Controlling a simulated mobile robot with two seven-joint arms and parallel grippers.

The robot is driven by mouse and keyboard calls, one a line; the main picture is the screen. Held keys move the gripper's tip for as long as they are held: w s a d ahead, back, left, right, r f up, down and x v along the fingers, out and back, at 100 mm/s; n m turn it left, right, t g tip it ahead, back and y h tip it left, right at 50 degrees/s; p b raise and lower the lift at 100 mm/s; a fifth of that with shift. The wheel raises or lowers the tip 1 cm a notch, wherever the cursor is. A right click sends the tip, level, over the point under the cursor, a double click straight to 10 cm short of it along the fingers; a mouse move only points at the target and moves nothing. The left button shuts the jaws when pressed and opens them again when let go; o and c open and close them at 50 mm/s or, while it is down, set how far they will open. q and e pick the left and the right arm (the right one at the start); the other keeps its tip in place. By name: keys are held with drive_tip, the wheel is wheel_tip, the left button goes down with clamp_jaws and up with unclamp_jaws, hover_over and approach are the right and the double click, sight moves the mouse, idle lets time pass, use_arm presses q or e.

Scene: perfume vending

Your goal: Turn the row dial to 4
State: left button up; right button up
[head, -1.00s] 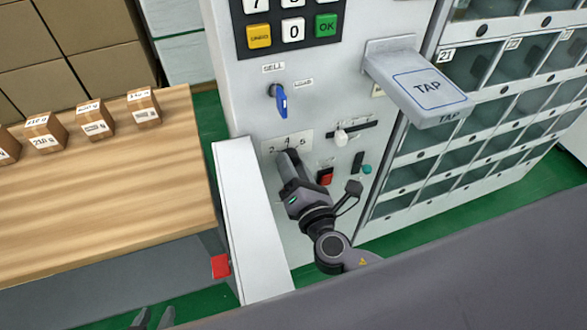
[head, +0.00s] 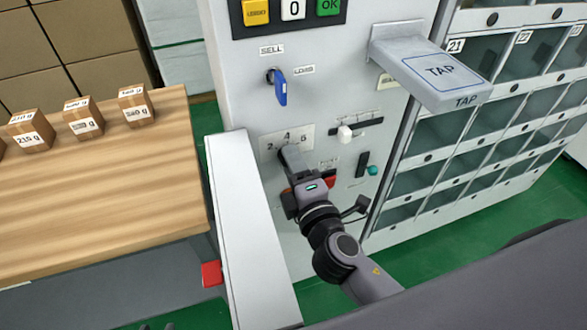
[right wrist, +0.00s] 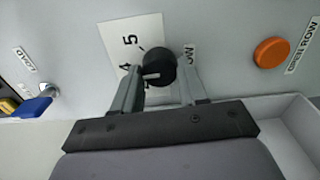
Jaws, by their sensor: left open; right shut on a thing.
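The row dial is a black knob (right wrist: 158,65) on a white number plate (right wrist: 120,45) in the right wrist view. A pale mark on the knob points left, close to the 4; the exact setting is hard to tell. My right gripper (head: 288,152) is at the dial, its fingers on either side of the knob; it shows from behind in the right wrist view (right wrist: 160,84). In the head view the gripper hides the knob, and part of the number plate (head: 271,143) shows above it. My left gripper (head: 158,327) barely shows at the bottom edge, away from the panel.
A blue key (head: 281,90) sits above the dial. A TAP pad (head: 440,72) juts out. A white ledge (head: 245,220) stands left of my right arm.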

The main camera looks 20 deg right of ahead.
use_arm(q)
drive_tip(key=shift+f, duration=0.15)
drive_tip(key=shift+w, duration=0.1)
use_arm(e)
drive_tip(key=shift+m, duration=0.3)
drive_tip(key=o, duration=1)
use_arm(q)
drive_tip(key=shift+a, duration=0.1)
use_arm(e)
drive_tip(key=shift+o, duration=0.2)
use_arm(q)
drive_tip(key=shift+s, duration=0.2)
use_arm(e)
drive_tip(key=shift+s, duration=0.1)
